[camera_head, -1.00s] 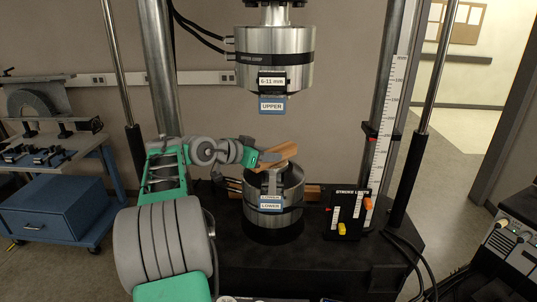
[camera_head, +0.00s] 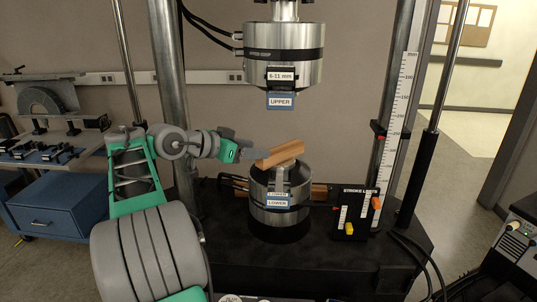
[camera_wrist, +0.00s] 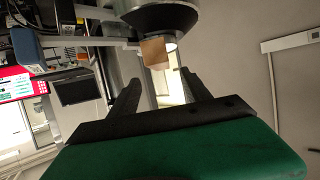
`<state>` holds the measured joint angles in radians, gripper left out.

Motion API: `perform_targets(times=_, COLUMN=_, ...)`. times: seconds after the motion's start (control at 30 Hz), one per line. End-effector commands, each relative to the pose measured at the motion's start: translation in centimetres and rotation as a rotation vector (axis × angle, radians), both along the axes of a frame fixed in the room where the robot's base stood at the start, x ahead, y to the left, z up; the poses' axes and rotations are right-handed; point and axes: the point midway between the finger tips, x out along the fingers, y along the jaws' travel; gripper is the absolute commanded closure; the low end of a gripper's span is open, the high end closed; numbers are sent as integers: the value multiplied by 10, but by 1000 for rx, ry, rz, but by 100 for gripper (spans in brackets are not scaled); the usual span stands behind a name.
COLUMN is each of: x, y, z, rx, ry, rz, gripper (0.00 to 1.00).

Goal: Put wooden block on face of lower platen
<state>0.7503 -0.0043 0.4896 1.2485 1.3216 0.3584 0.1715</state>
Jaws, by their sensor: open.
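The wooden block (camera_head: 280,154) is a tan bar lying on top of the lower platen (camera_head: 282,215), a metal cylinder labelled LOWER. The block lies slanted in the head view and seems to rest on the small fixture on the platen; whether it sits flat I cannot tell. My gripper (camera_head: 254,157) is just left of the block, open and apart from it. In the wrist view the end of the block (camera_wrist: 154,53) shows ahead, beyond the two spread fingers of my gripper (camera_wrist: 160,85), with nothing between them.
The upper cylinder (camera_head: 284,54), labelled UPPER, hangs above the block with a clear gap. A stroke limits box (camera_head: 357,213) and a ruled column (camera_head: 400,105) stand at right. Another wooden piece (camera_head: 320,190) lies behind the platen. A blue cabinet (camera_head: 45,208) is at left.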

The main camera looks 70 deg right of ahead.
Motion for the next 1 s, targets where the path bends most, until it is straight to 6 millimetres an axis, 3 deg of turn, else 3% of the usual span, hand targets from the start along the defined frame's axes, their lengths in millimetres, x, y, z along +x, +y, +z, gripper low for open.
perform_targets(times=0.1, x=11, y=15, z=8, rx=-2, ry=0, rz=2, gripper=44)
perform_targets(times=0.27, x=15, y=23, z=11, rx=0, ry=-1, rz=2, gripper=44)
perform_targets(times=0.33, x=26, y=26, z=10, rx=14, ry=-3, rz=43, gripper=44)
perform_targets(times=0.37, x=36, y=29, z=7, rx=30, ry=-5, rz=83, gripper=44)
perform_targets(times=0.47, x=98, y=58, z=-11, rx=130, ry=-2, rz=332, gripper=44)
perform_targets(times=0.5, x=130, y=82, z=-23, rx=188, ry=5, rz=472, gripper=44)
perform_targets(times=0.57, x=175, y=131, z=-45, rx=285, ry=30, rz=696, gripper=44)
perform_targets(times=0.6, x=199, y=170, z=-61, rx=352, ry=53, rz=846, gripper=44)
perform_targets(times=0.67, x=222, y=231, z=-86, rx=449, ry=100, rz=1058, gripper=44)
perform_targets(times=0.7, x=231, y=275, z=-103, rx=513, ry=139, rz=1197, gripper=44)
perform_targets(times=0.77, x=232, y=341, z=-129, rx=605, ry=205, rz=1395, gripper=44)
perform_targets(times=0.8, x=226, y=382, z=-146, rx=663, ry=256, rz=1520, gripper=44)
perform_targets(times=0.9, x=197, y=466, z=-181, rx=782, ry=378, rz=1777, gripper=44)
perform_targets(times=1.0, x=168, y=513, z=-203, rx=856, ry=471, rz=1936, gripper=44)
